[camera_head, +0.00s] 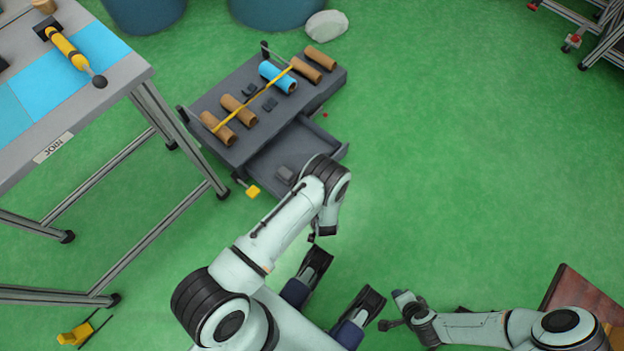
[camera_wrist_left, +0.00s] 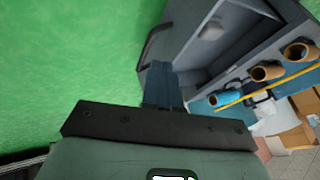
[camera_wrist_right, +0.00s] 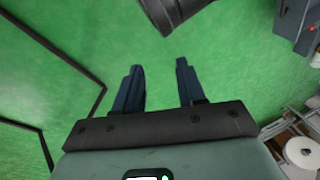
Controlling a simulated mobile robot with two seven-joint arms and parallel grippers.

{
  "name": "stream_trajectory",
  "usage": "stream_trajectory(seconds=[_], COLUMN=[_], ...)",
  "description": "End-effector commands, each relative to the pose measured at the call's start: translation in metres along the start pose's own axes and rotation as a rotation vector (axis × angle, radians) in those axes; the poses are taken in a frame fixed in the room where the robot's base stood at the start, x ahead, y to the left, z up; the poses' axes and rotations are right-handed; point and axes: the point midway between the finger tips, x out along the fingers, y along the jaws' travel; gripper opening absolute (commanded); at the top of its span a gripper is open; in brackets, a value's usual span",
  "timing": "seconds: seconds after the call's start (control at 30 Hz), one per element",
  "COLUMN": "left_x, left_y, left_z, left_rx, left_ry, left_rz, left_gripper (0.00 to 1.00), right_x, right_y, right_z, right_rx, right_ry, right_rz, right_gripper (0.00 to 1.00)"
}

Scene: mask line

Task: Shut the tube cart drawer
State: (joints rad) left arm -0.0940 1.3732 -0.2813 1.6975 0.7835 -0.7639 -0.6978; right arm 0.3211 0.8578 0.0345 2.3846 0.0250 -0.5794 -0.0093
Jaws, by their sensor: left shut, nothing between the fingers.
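The dark grey tube cart (camera_head: 228,101) stands on the green floor, with several brown tubes and a blue tube (camera_head: 278,76) lying on top under a yellow strap (camera_head: 255,98). Its drawer (camera_head: 268,160) is pulled out toward the lower right, with a small grey block (camera_head: 286,174) inside. My left arm covers part of the drawer's near end. My left gripper (camera_wrist_left: 163,85) is shut and empty. In the left wrist view its fingertips overlap the drawer's front, beside the dark handle (camera_wrist_left: 154,42); contact cannot be told. My right gripper (camera_wrist_right: 157,80) is open and empty above the floor.
A table (camera_head: 85,105) with blue mats and a yellow-black tool (camera_head: 68,48) stands left of the cart. Blue bins (camera_head: 275,10) and a pale rock (camera_head: 326,25) are behind it. A brown panel (camera_head: 585,295) is at lower right.

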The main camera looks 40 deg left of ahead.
Motion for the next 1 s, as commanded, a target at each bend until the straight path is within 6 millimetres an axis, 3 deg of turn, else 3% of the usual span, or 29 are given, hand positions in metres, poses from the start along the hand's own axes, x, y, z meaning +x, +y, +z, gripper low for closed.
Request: stream_trajectory(seconds=[0.33,0.7,0.8,1.0], left_x=[0.042,0.116,0.119,0.127], left_y=[0.003,0.002,-0.017,-0.033], left_z=[-0.006,-0.007,-0.008,-0.009], left_rx=[0.013,0.013,0.011,0.013], left_ry=[0.024,0.023,0.022,0.023], left_rz=[-0.030,-0.028,-0.030,-0.027], left_gripper=[0.00,0.00,0.00,0.00], right_x=[0.023,0.058,0.056,0.057], right_y=[0.009,0.053,0.053,0.056], right_z=[-0.016,0.043,0.044,0.048], right_rx=[0.007,0.056,0.057,0.060], right_ry=[0.047,-0.137,-0.142,-0.153], right_rz=[0.008,0.088,0.089,0.093], right_gripper=[0.40,0.40,0.40,0.40])
